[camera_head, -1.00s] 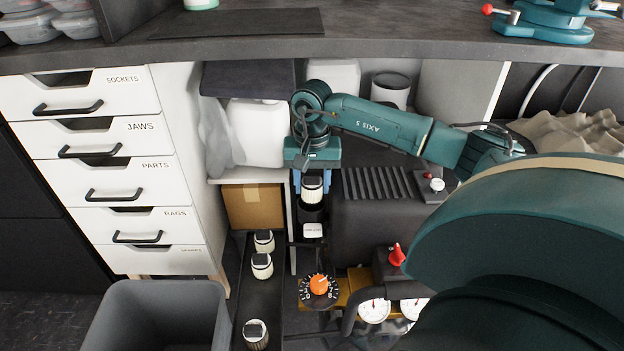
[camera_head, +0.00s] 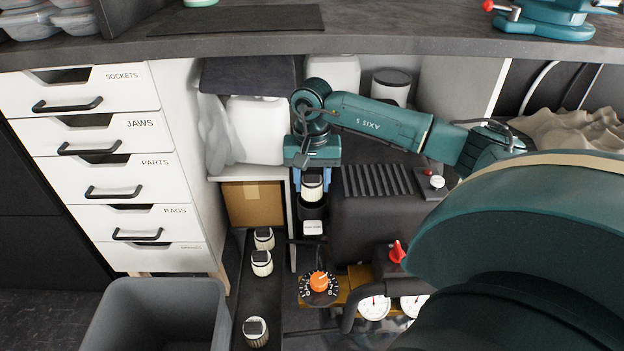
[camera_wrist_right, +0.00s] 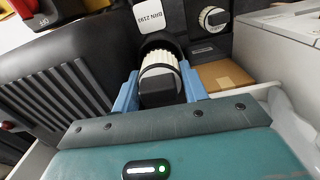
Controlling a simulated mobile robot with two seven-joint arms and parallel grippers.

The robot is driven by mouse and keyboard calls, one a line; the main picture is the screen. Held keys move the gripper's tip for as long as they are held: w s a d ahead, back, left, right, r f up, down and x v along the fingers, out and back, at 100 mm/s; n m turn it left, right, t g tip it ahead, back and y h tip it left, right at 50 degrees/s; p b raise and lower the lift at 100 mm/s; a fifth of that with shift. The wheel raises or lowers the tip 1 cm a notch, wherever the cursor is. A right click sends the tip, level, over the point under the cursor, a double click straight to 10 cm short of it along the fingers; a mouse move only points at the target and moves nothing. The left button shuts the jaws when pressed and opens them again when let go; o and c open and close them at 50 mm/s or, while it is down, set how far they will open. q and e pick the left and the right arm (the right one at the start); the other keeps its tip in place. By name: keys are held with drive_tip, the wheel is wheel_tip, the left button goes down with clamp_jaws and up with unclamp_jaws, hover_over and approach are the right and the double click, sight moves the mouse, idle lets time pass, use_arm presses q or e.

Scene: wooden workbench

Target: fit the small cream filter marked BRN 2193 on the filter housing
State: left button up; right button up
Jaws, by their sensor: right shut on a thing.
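A small cream ribbed filter with a black cap (camera_head: 312,188) is held between the blue fingers of my right gripper (camera_head: 312,182). It also shows in the right wrist view (camera_wrist_right: 160,65), with its far end at the black round filter housing (camera_wrist_right: 158,42). I cannot tell whether it is seated or only touching. In the head view the housing (camera_head: 311,209) is directly below the filter. A white plate reading BRN 2193 (camera_wrist_right: 148,15) is beside the housing; it also shows in the head view (camera_head: 313,227). My left gripper is not in view.
Several similar cream filters stand on the dark strip at left, such as one (camera_head: 261,263) and another (camera_head: 255,332). A ribbed black machine body (camera_head: 385,215) is close right of the gripper. An orange knob (camera_head: 319,282) and gauges (camera_head: 374,308) are below. The workbench edge (camera_head: 250,52) is above.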

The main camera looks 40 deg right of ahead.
drive_tip(key=shift+f+b, duration=1)
drive_tip(key=shift+f, duration=0.45)
idle(1.1)
